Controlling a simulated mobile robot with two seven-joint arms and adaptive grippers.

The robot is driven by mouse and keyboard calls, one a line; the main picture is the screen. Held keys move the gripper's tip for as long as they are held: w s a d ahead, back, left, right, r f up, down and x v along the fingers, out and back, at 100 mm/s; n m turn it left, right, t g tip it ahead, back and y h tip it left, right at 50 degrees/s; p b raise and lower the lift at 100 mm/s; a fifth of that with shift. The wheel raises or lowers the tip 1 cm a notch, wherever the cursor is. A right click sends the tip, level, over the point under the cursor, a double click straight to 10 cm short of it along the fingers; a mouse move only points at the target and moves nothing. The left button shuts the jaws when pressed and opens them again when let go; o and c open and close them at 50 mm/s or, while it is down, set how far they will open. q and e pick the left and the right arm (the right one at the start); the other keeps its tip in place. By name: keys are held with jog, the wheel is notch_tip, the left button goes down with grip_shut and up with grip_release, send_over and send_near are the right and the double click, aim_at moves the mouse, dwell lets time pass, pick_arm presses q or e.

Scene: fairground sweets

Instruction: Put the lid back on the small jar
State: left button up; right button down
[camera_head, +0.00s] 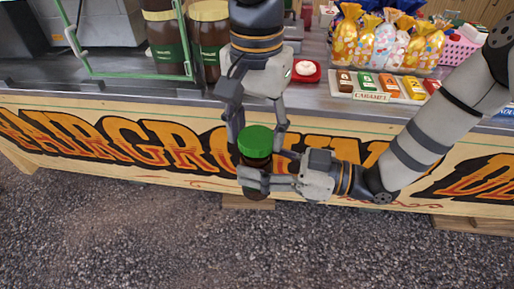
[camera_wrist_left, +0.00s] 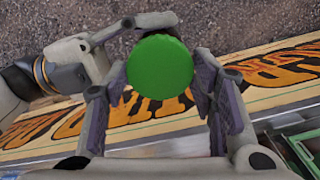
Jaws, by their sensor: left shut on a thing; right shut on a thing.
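The small jar (camera_head: 257,163) is dark brown and upright, held in the air in front of the stall counter. My right gripper (camera_head: 258,174) comes in from the right and is shut around the jar's body, hiding much of it. The green lid (camera_head: 256,139) is at the top of the jar, with no clear gap below it; I cannot tell whether it is seated. My left gripper (camera_head: 256,134) points down from above and is shut on the lid, a finger on each side. The left wrist view shows the round lid top (camera_wrist_left: 160,66) between the fingers.
The counter (camera_head: 130,82) lies behind. On it stand large brown jars (camera_head: 209,38), a green frame (camera_head: 128,74), a small red dish (camera_head: 306,71), caramel packets (camera_head: 366,82) and bright sweet bags (camera_head: 384,45). Gravel ground (camera_head: 130,230) below is open.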

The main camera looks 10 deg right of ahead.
dwell(0.3)
pick_arm(q)
jog(key=shift+f, duration=0.9)
jog(key=shift+f, duration=0.4)
jog(key=shift+f, duration=0.1)
jog(key=shift+c, duration=0.2)
jog(key=shift+f, duration=0.25)
jog(key=shift+c, duration=1.1)
jog(key=shift+s+r+t, duration=0.3)
jog(key=shift+r+t, duration=0.15)
jog(key=shift+t, duration=0.25)
